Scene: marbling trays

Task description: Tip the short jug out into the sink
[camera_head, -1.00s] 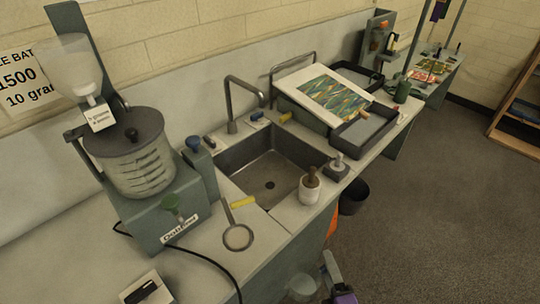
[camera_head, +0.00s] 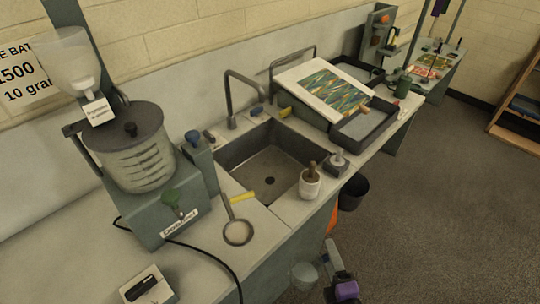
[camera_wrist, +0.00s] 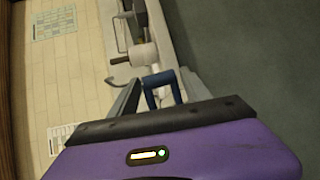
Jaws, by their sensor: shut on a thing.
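The sink (camera_head: 262,172) is a dark rectangular basin set in the counter, with a grey tap (camera_head: 232,98) behind it. The short jug (camera_head: 304,275) is a pale see-through vessel at the bottom of the head view, in front of the counter and below its top. My gripper (camera_head: 321,266) is beside the jug, with its purple body to the right. In the wrist view, my gripper (camera_wrist: 158,88) is shut on the jug's blue handle (camera_wrist: 163,90). The jug looks about upright. I cannot tell what is in it.
A white mortar with a pestle (camera_head: 310,184) stands at the sink's front right edge. A black bin (camera_head: 353,192) is under the counter. The floor on the right is clear.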

